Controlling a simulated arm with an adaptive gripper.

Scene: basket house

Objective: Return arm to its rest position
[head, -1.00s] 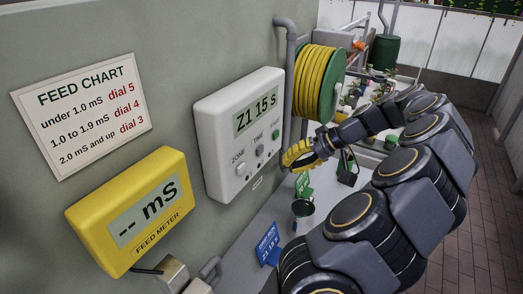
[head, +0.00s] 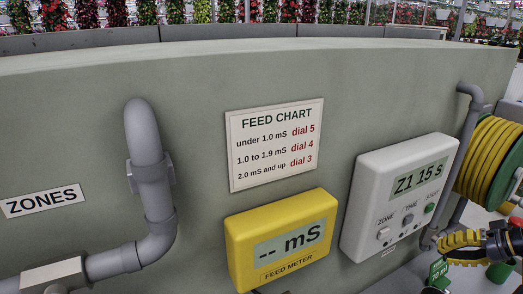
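My gripper (head: 446,250), with yellow and black fingers, is at the lower right edge of the head view. It is close to the lower right corner of the white control box (head: 398,200) and below the yellow hose reel. I see nothing held in it, but the gap between its fingertips is too small to read. Most of my arm is outside the picture.
The control box reads "Z1 15 s". A yellow feed meter (head: 242,257) reads "-- mS", below a feed chart (head: 275,183). A grey pipe (head: 150,205) and a ZONES sign (head: 42,201) are at left. The hose reel (head: 485,158) and a green tag (head: 437,273) are at right.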

